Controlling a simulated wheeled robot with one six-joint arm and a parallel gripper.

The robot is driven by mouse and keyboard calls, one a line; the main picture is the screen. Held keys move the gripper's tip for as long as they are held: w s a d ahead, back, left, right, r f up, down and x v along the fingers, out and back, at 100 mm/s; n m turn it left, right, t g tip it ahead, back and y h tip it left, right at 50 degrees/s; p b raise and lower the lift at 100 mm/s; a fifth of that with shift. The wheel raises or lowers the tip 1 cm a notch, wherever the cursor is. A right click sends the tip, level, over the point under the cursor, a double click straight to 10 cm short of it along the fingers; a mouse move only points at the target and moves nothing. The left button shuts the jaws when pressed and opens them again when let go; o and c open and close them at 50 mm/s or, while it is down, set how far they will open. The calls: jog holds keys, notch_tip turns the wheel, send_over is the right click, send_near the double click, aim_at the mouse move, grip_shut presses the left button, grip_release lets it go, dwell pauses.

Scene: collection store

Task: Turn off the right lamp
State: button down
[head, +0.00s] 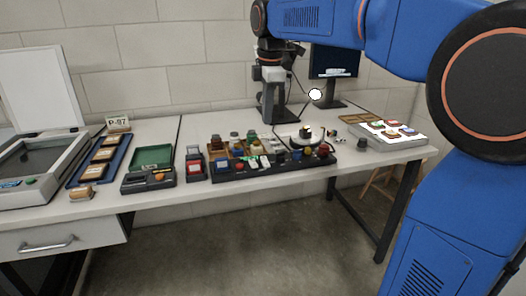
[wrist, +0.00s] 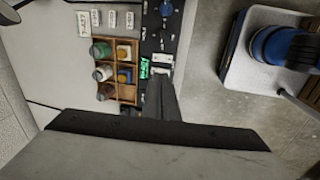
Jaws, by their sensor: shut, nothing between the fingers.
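My gripper (wrist: 160,82) is shut and empty in the wrist view. Its dark fingertips lie over the black control panel (wrist: 172,36), close to a green-lit switch (wrist: 144,68) and a white switch (wrist: 162,58). I cannot tell whether they touch. In the head view the black control panel (head: 223,178) lies along the table's front edge, with the green-lit switch (head: 253,159) and the white switch (head: 265,161) near its middle. A bright white round lamp (head: 315,94) glows behind the panel. I cannot tell which lamp is the right one.
A wooden compartment tray (wrist: 122,42) with several jars stands beside the panel. A lit light box (head: 405,137) with coloured pieces is at the right. A monitor (head: 334,60) stands behind. A flatbed device (head: 40,170) and a blue tray (head: 88,176) are at the left.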

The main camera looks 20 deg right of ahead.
aim_at(263, 160)
jog(key=shift+w+a+r, duration=0.1)
jog(key=shift+w+a, duration=0.1)
jog(key=shift+w, duration=0.25)
jog(key=f, duration=0.4)
jog(key=w+f, duration=0.1)
jog(key=f, duration=0.9)
jog(key=shift+w, duration=0.4)
jog(key=shift+w+f+g, duration=0.2)
jog(key=shift+g, duration=0.1)
jog(key=shift+s, duration=0.25)
